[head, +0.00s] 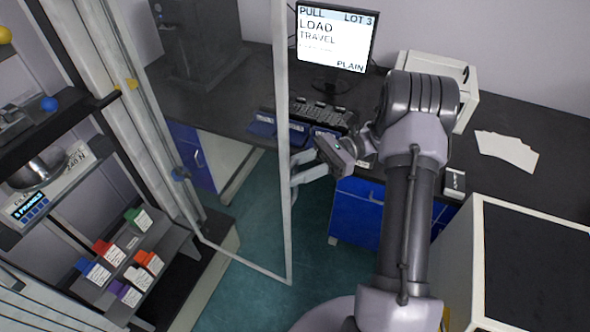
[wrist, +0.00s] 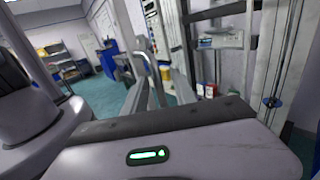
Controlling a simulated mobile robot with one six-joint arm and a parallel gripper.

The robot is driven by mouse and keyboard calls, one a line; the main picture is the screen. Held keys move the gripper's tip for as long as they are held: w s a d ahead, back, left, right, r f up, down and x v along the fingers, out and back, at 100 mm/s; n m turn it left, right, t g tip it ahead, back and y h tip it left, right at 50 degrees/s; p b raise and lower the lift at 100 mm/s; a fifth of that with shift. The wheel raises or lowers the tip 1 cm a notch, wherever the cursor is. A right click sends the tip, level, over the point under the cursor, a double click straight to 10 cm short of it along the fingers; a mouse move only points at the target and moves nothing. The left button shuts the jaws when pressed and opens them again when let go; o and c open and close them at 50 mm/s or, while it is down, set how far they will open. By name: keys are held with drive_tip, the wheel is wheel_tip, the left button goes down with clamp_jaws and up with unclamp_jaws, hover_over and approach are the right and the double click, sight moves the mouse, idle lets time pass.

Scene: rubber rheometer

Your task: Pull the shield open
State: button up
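The shield is a clear panel in a pale frame (head: 287,110). It stands swung out from the machine on the left, at an angle over the floor. Its free upright edge runs down the middle of the head view. My gripper (head: 297,168) is at this free edge, about halfway down, with its fingers reaching left to it. In the wrist view my gripper's fingers (wrist: 150,75) reach forward beside a pale upright bar. Whether the fingers press on the shield's edge or only stand around it is not clear.
The machine's shelves at left hold a silver bowl (head: 40,168) and several coloured containers (head: 108,250). Green floor (head: 245,225) is clear around the shield's lower edge.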

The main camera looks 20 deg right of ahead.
drive_tip(key=shift+d, duration=0.2)
drive_tip(key=d+p, duration=0.3)
drive_tip(key=d, duration=0.4)
drive_tip(key=shift+w, duration=0.25)
drive_tip(key=shift+d, duration=0.1)
